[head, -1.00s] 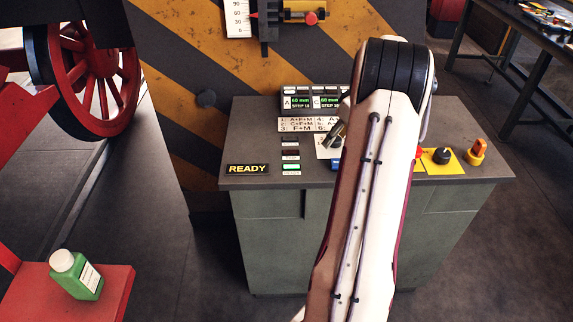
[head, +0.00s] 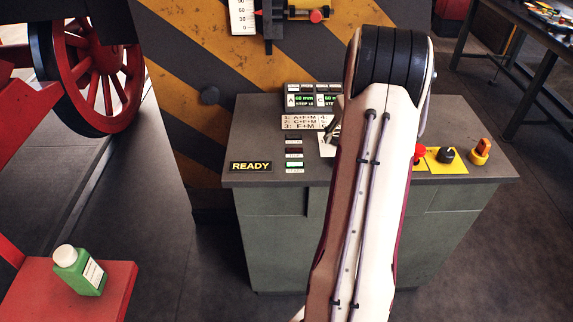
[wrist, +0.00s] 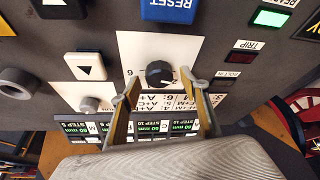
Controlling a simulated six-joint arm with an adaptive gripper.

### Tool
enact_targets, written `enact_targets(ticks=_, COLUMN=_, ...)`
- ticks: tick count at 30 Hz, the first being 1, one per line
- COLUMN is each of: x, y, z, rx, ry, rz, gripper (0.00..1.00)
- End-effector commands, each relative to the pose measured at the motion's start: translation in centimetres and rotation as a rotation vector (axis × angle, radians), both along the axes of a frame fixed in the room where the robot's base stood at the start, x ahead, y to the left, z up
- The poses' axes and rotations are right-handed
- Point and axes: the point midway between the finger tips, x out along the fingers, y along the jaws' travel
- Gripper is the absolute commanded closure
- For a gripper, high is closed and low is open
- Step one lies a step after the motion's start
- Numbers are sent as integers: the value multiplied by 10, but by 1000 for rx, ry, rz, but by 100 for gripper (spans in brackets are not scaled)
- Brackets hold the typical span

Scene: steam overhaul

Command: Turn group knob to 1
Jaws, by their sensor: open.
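The black group knob (wrist: 159,74) sits on a white plate (wrist: 138,48) of the console in the wrist view, which shows the panel upside down. A 6 is legible left of the knob; the other numbers and the pointer are hard to read. My gripper (wrist: 160,88) is open, with one finger to each side of the knob and nothing held. I cannot tell whether either finger touches it. In the head view my arm hides the knob and most of the gripper; only a bit of the plate (head: 325,147) shows.
A blue RESET button (wrist: 168,10), an arrow button (wrist: 85,66) and a grey knob (wrist: 90,103) surround the plate. The console (head: 260,205) also carries a READY sign (head: 251,166), a red button (head: 420,153), a black knob (head: 446,155) and an orange switch (head: 480,151).

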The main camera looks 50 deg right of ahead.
Motion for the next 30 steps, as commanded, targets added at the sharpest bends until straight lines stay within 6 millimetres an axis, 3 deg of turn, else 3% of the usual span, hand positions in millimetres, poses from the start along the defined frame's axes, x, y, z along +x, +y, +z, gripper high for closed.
enact_targets(ticks=30, x=1, y=1, z=0, rx=0, ry=0, rz=-324, gripper=55)
